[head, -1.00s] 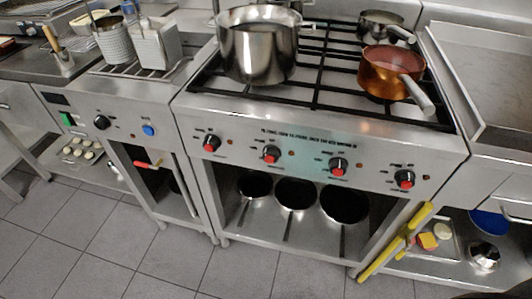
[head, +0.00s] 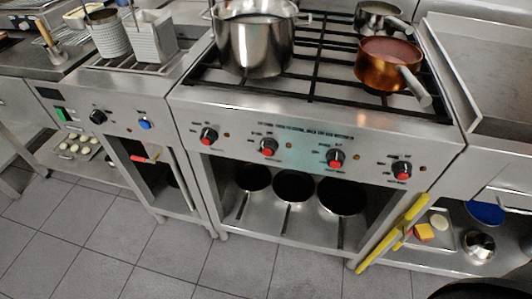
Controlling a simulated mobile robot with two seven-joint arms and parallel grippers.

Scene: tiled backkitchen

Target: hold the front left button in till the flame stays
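The gas range (head: 300,115) stands in the middle of the head view. Its front panel has a row of black knobs, each with red at its lower part. The leftmost knob (head: 209,135) is at the panel's left end. Another knob (head: 269,147) is to its right, then a third (head: 336,158) and the rightmost (head: 401,170). I see no flame on the burners; the pots hide part of the hob. Neither of my grippers is in view, and nothing touches the knobs.
A large steel pot (head: 252,45) stands on the left of the hob and a copper saucepan (head: 388,70) on the right, its handle jutting forward. A fryer (head: 130,110) adjoins on the left. The floor (head: 230,270) in front is clear.

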